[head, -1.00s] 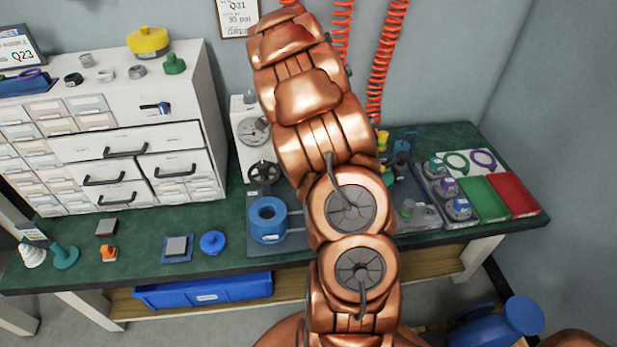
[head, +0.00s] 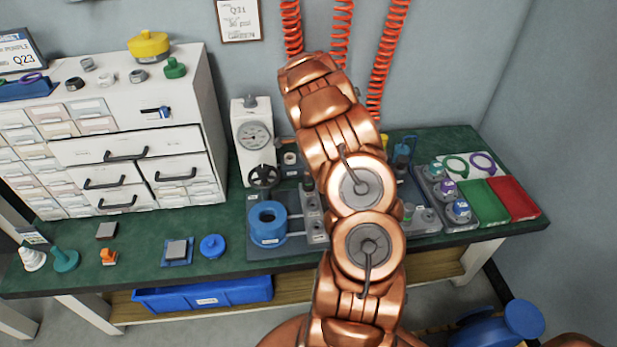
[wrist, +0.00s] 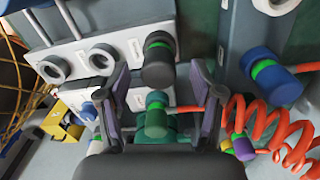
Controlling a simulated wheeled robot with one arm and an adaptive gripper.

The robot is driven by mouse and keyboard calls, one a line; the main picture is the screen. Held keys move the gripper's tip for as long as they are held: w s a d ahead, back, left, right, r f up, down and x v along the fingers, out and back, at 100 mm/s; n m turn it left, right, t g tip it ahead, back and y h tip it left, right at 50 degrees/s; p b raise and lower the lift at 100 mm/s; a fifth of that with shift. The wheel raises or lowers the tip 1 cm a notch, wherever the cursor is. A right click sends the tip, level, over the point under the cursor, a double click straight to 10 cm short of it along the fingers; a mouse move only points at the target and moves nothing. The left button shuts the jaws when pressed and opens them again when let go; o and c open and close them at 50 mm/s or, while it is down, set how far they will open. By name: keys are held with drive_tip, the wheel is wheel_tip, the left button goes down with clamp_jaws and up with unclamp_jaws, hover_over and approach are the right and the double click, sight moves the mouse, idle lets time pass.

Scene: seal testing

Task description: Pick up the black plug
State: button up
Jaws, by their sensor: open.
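In the wrist view, a black plug (wrist: 158,68) with a green band near its far end lies against a light grey block with round sockets. My gripper (wrist: 160,68) is open, one finger on each side of the plug in the picture. I see no finger clearly touching it, and the exact depth between them is hard to tell. In the head view my own arm hides the gripper.
A teal fitting (wrist: 156,116) with an orange hose shows between the fingers, nearer the palm. A coiled orange hose (wrist: 262,128) and a blue cylinder (wrist: 276,80) are at the right. In the head view, a gauge (head: 253,137) stands behind the blue ring (head: 267,222).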

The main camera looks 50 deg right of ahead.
drive_tip(key=shift+f, duration=1.5)
drive_tip(key=shift+c, duration=0.3)
clamp_jaws()
drive_tip(key=shift+r, duration=0.1)
